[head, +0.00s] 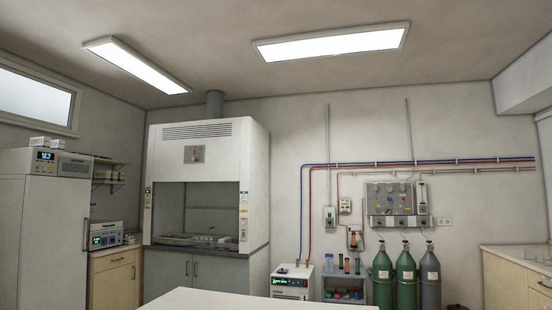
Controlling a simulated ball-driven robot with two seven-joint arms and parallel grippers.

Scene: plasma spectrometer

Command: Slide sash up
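A white fume hood (205,152) stands against the back wall, left of the middle of the head view. Its front opening (200,208) shows a dark interior with trays and small items on the work surface (205,243). The sash is hard to make out. I cannot tell its exact height, as glass and open space look alike here. Neither of my grippers is in view.
A white table (255,298) lies in front at the bottom. A tall white cabinet (40,235) stands left. Gas cylinders (405,275), a small white unit (292,282) and a shelf cart (344,288) stand right of the hood. A counter (520,265) is far right.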

